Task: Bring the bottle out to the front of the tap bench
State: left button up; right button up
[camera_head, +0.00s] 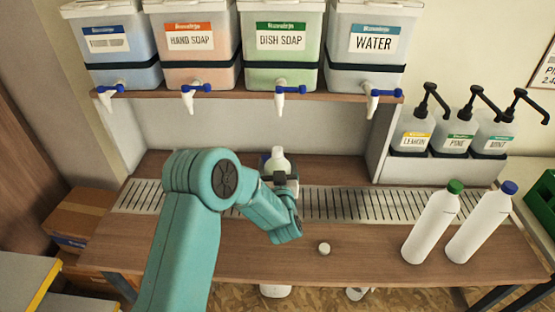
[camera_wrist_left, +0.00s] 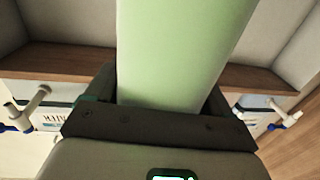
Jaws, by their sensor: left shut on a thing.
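The bottle (camera_head: 277,160) stands at the drip grate under the dish soap drum's tap. Only its pale upper part shows in the head view; my arm and gripper hide the rest. My left gripper (camera_head: 281,181) is shut around it. In the left wrist view the bottle (camera_wrist_left: 180,55) looks pale green and fills the space between the two dark fingers (camera_wrist_left: 160,98). A small pale cap (camera_head: 324,248) lies on the front of the tap bench (camera_head: 368,262), right of my gripper. My right gripper is not in view.
Several drums with blue-handled taps (camera_head: 280,98) stand on the shelf above. Two white bottles, one green-capped (camera_head: 431,228) and one blue-capped (camera_head: 481,225), stand at the bench's front right. Pump bottles (camera_head: 455,132) stand at the back right. Bench front is clear beside the cap.

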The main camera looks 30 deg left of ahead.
pick_arm(q)
jog(key=a+b+v, duration=0.1)
jog(key=v, duration=0.7)
jog(key=shift+s+d, duration=0.25)
jog(key=shift+s, duration=0.35)
jog(key=shift+r, duration=0.1)
dwell(0.4)
jog(key=o, duration=1.6)
jog(key=shift+f, duration=0.25)
